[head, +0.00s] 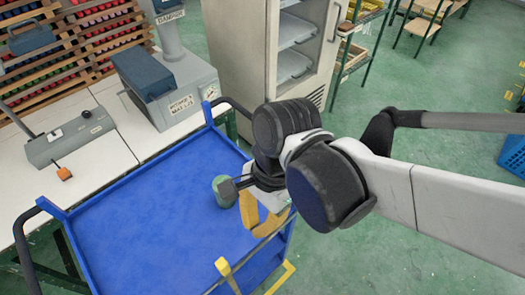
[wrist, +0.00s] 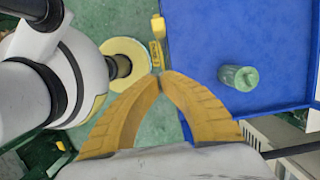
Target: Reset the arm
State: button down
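My gripper (wrist: 160,74) has two yellow curved fingers whose tips meet in the wrist view, with nothing visible between them. In the head view, my gripper (head: 264,228) hangs at the right edge of the blue tray cart (head: 135,215), partly hidden by my arm. My arm reaches in from the right and is bent at its dark joints. In the wrist view the tips appear over green floor, just left of the blue tray (wrist: 200,50).
A green cylinder (wrist: 238,77) is on the tray, apart from my fingers; it also shows in the head view (head: 224,191). A yellow piece (head: 225,268) sits at the tray's edge. A white bench (head: 95,165) with grey machines, a shelf cabinet (head: 250,60) and a rack stand behind.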

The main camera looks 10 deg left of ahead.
jog(key=w+d+r+n+t+h+b, duration=0.1)
jog(key=w+d, duration=0.5)
jog(key=d, duration=0.6)
jog(key=w+d+r+n+t+b, duration=0.1)
jog(key=w+d+n+t+b, duration=0.2)
jog(key=w+d+n+t, duration=0.2)
jog(key=d+n+t, duration=0.1)
jog(key=d+t, duration=0.2)
jog(key=d, duration=0.4)
jog(key=shift+w+d+r+h+b, duration=0.15)
jog(key=shift+w+r+h+b, duration=0.15)
jog(key=shift+w+h, duration=0.1)
